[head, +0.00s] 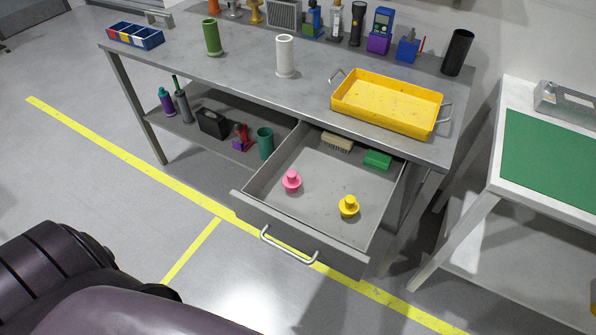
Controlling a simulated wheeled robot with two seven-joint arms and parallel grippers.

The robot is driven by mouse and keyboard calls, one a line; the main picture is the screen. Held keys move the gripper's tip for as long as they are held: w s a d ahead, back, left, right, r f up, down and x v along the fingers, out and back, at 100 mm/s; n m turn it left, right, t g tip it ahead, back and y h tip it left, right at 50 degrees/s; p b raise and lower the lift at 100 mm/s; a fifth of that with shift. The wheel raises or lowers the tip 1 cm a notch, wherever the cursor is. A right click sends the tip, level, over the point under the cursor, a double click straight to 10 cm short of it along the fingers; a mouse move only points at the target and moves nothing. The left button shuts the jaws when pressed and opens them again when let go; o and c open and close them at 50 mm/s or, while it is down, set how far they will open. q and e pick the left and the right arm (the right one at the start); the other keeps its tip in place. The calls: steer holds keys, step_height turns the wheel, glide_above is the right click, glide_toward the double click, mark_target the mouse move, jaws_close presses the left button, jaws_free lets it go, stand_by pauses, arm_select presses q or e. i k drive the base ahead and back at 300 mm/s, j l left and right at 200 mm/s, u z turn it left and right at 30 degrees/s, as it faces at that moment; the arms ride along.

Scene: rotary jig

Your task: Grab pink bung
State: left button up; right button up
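The pink bung (291,181) stands upright in the open drawer (322,196) of the grey workbench, toward its left side near the front. It has a wide round flange with a narrower knob on top. A yellow bung (348,206) of the same shape stands to its right, apart from it. Nothing covers the pink bung. Neither of my grippers shows in the head view. Only dark parts of my own body show at the lower left.
The drawer also holds a brush (337,142) and a green block (378,159) at the back. A yellow tray (388,102) sits on the bench (235,72) above. A side table with a green mat (552,160) stands at the right. The floor before the drawer is clear.

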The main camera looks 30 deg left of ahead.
mark_target(292, 181)
steer(key=l+u, duration=0.15)
steer(key=u, duration=0.35)
steer(key=l+u, duration=0.15)
steer(key=u, duration=0.35)
steer(key=l+u, duration=0.1)
steer(key=u, duration=0.4)
